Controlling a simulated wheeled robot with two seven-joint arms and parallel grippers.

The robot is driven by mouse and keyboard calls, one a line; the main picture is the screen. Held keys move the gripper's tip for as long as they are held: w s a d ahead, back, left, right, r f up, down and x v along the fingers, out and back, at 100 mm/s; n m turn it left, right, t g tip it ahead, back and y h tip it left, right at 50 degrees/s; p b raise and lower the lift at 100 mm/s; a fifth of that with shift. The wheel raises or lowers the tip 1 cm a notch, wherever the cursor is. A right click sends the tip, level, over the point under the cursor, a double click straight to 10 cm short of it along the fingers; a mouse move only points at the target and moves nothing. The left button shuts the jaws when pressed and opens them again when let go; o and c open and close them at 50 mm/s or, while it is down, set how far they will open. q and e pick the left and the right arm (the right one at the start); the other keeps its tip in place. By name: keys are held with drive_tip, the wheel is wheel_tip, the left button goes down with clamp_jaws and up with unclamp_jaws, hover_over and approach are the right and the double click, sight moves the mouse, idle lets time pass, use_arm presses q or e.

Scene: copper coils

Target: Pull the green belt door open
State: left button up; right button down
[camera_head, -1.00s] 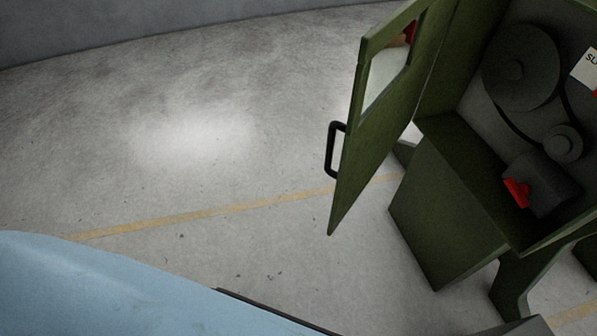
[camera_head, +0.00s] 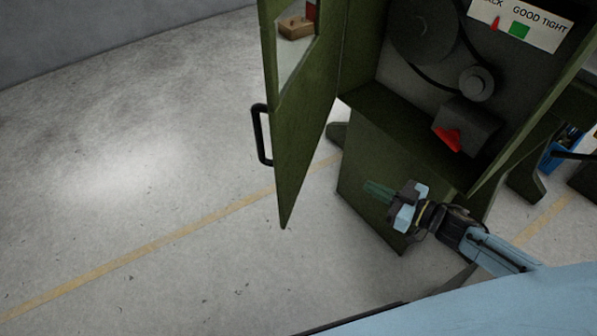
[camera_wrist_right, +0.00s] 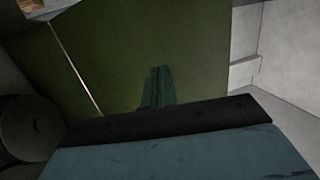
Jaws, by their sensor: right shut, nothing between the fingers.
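The green belt door (camera_head: 306,115) stands wide open on the left side of the green machine cabinet (camera_head: 365,190). Its black handle (camera_head: 259,135) faces left, over the floor, with nothing on it. Inside the cabinet I see a large dark pulley (camera_head: 425,28), a small pulley (camera_head: 476,84) and a belt. My right gripper (camera_head: 372,190) is shut and empty, in front of the cabinet's lower part, right of the door. In the right wrist view its greenish fingers (camera_wrist_right: 158,87) are together before a green panel (camera_wrist_right: 150,50). My left gripper is not in view.
A label strip (camera_head: 521,24) with red and green marks is at the cabinet's top right. A red part (camera_head: 448,138) sits by the motor (camera_head: 470,125). A blue crate (camera_head: 551,157) stands at right. The floor (camera_head: 130,190) left of the door is clear.

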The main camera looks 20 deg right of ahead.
drive_tip(key=s+a+r+n+g+y, duration=0.2)
drive_tip(key=a+r+n+g+y, duration=0.15)
drive_tip(key=a+r+y, duration=0.4)
drive_tip(key=h+b, duration=0.1)
drive_tip(key=h, duration=0.1)
approach(285, 162)
drive_tip(key=shift+n, duration=0.35)
drive_tip(key=x, duration=0.7)
